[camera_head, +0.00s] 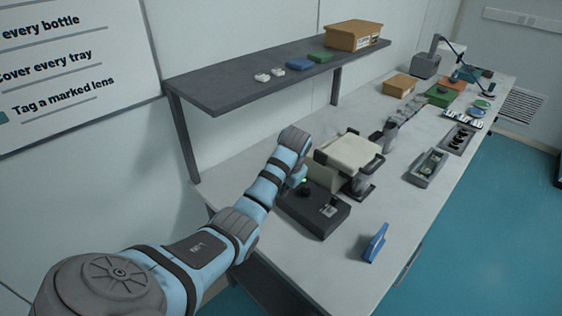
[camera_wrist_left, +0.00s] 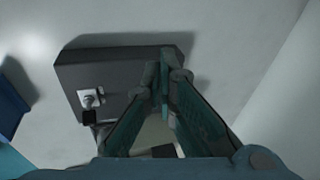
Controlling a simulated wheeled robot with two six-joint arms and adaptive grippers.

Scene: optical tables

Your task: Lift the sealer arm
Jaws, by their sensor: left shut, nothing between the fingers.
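A cream, block-like device (camera_head: 345,157) with dark grey bars at its sides stands on the bench, probably the sealer. I cannot tell which part is its arm. A dark grey box (camera_head: 315,212) with a black knob and a small light switch plate lies in front of it. The box also shows in the left wrist view (camera_wrist_left: 75,70). My left gripper (camera_wrist_left: 165,90) is shut and empty, its fingertips over the box's end in that view. In the head view it is partly hidden behind my wrist, beside the box and the cream device. My right gripper is not in view.
Grey trays (camera_head: 427,167) lie farther right. The bench (camera_head: 345,275) is clear in front of the dark box.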

